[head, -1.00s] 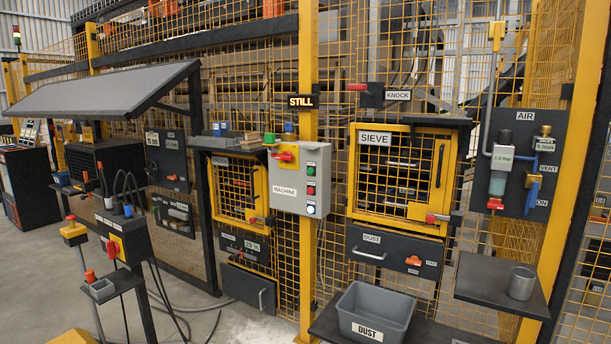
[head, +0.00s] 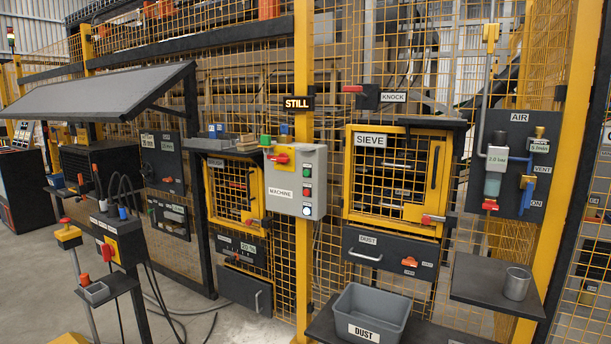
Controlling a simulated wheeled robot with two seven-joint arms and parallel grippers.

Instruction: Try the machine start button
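The grey MACHINE box (head: 296,184) is mounted on the yellow post at the centre of the head view. Its right face carries small buttons in a column: a green one (head: 308,171) on top, a red one (head: 307,190) in the middle and a white-blue one (head: 307,210) at the bottom. A red rotary handle (head: 280,157) on a yellow plate sits at its upper left. Which button is the start button cannot be read. A STILL sign (head: 298,103) shows above the box. Neither gripper is in view.
The SIEVE door (head: 398,180) in its yellow frame looks shut, with a DUST drawer (head: 390,252) below. A grey DUST bin (head: 370,313) stands on a low shelf. A metal cup (head: 517,284) stands on the right shelf. A control stand (head: 118,245) is at left; floor beyond it is open.

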